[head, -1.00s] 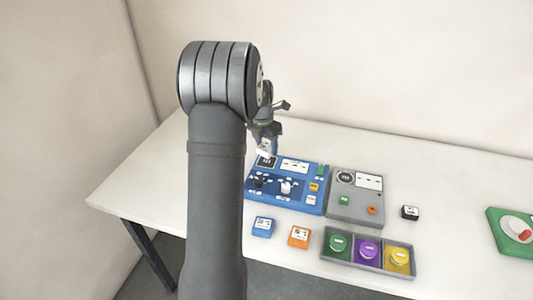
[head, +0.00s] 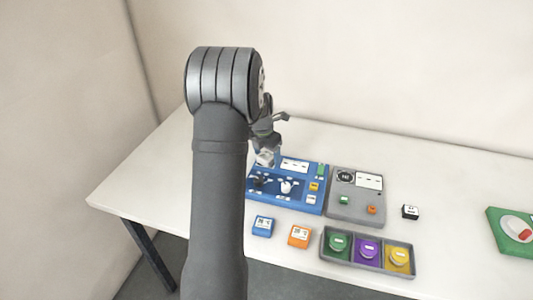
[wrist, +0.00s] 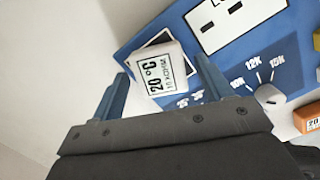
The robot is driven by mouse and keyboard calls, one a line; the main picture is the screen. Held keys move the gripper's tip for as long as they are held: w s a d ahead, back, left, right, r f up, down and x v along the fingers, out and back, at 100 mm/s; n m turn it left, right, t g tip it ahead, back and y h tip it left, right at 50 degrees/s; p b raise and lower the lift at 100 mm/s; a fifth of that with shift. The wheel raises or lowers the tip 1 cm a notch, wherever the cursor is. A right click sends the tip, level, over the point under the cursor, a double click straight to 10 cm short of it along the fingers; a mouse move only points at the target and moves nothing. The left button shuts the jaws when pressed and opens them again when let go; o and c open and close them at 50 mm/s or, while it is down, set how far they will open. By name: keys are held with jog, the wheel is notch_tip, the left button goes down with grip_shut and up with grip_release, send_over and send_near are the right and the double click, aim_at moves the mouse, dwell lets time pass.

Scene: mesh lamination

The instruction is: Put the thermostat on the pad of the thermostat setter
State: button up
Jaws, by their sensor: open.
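The thermostat is a white block marked "20 °C" (wrist: 163,68), lying between my fingertips in the wrist view. It covers part of a dark, white-bordered pad (wrist: 158,38) at the corner of the blue thermostat setter (wrist: 275,48). Its face is turned at an angle to the pad's border, and I cannot tell whether it rests flat. My gripper (wrist: 162,70) is open, with one finger on each side of the block and gaps visible. In the head view my gripper (head: 266,156) is over the far left of the blue setter (head: 300,206); the pad is hidden there.
A grey panel (head: 350,208) stands right of the setter. Blue (head: 263,226) and orange (head: 299,236) blocks and a grey tray (head: 350,265) of coloured round pieces are in front. A black-and-white block (head: 410,212) and green board (head: 494,216) lie right. The table behind is clear.

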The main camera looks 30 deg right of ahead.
aim_at(268, 155)
notch_tip(268, 155, up, 12)
jog(key=a, duration=0.1)
jog(key=shift+s+a+r, duration=0.15)
jog(key=shift+s+a, duration=0.2)
jog(key=f, duration=0.4)
jog(key=d+f, duration=0.1)
jog(key=f, duration=0.7)
jog(key=shift+w+d, duration=0.3)
jog(key=shift+d, duration=0.05)
notch_tip(268, 155, up, 3)
jog(key=shift+r, duration=0.5)
